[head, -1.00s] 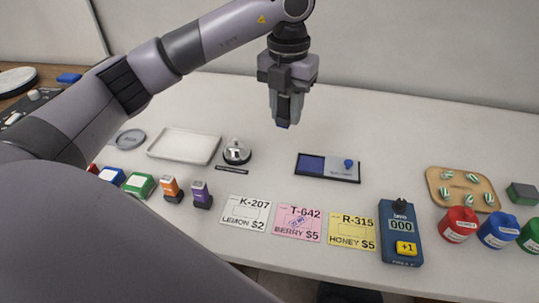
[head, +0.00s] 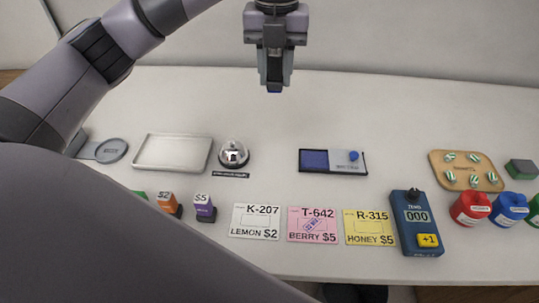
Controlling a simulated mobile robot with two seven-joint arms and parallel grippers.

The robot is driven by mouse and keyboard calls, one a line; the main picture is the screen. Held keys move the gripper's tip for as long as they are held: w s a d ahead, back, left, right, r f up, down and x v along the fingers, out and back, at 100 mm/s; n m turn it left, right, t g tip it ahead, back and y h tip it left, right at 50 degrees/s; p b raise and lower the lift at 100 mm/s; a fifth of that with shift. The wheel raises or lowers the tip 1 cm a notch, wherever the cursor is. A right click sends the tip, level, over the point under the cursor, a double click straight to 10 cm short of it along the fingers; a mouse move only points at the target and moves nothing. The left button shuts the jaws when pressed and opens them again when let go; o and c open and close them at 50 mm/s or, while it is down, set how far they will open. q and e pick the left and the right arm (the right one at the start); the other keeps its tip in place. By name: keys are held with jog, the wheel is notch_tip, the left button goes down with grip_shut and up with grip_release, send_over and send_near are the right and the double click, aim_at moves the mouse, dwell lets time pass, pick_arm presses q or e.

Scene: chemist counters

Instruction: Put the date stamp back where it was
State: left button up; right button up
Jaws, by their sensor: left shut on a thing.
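My left gripper (head: 274,80) is raised above the back of the white counter. The pink T-642 card (head: 313,224) bears a blue stamped mark. My right gripper is not in view.
An orange stamp (head: 168,203) and a purple stamp (head: 204,207) stand at front left. A white tray (head: 173,167) and bell (head: 233,153) are behind. Right are a blue counter device (head: 416,222), a wooden board (head: 467,186) and coloured jars. The back middle is clear.

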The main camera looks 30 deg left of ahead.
aim_at(274, 160)
pick_arm(q)
notch_tip(274, 160, down, 20)
jog(key=shift+r, duration=0.1)
dwell(0.5)
jog(key=shift+f, duration=0.2)
jog(key=o, duration=0.9)
jog(key=shift+c, duration=0.2)
notch_tip(274, 160, up, 12)
jog(key=b, duration=0.1)
jog(key=shift+r, duration=0.2)
jog(key=shift+s+f, duration=0.1)
